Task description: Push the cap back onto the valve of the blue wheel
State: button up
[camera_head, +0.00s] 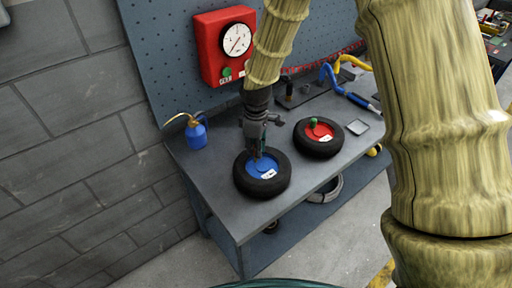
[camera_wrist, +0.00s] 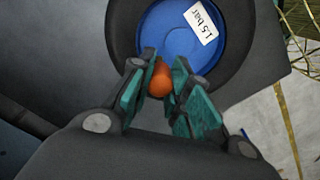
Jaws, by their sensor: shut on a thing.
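The blue wheel (camera_head: 262,174) lies flat on the workbench, a black tyre around a blue hub. In the wrist view its blue hub (camera_wrist: 172,28) carries a white label (camera_wrist: 201,21) reading "1.5 bar". My gripper (camera_head: 256,153) is over the hub, pointing down. In the wrist view the teal fingers of my gripper (camera_wrist: 160,82) are shut on an orange cap (camera_wrist: 160,79). The cap is in front of the hub's near part. The valve is hidden behind the cap and fingers, so I cannot tell whether the cap touches it.
A red-hubbed wheel (camera_head: 318,138) with a green cap (camera_head: 314,123) lies to the right on the workbench (camera_head: 215,190). A blue oil can (camera_head: 197,133) stands at the left. A red gauge box (camera_head: 227,47) hangs on the pegboard behind.

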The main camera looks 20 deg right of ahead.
aim_at(256, 163)
jog(key=shift+f+b, duration=0.4)
jog(key=shift+f, duration=1)
jog(key=shift+s+f, duration=0.4)
jog(key=shift+f, duration=0.05)
dwell(0.6)
jog(key=o, duration=0.8)
jog(key=shift+w, duration=0.15)
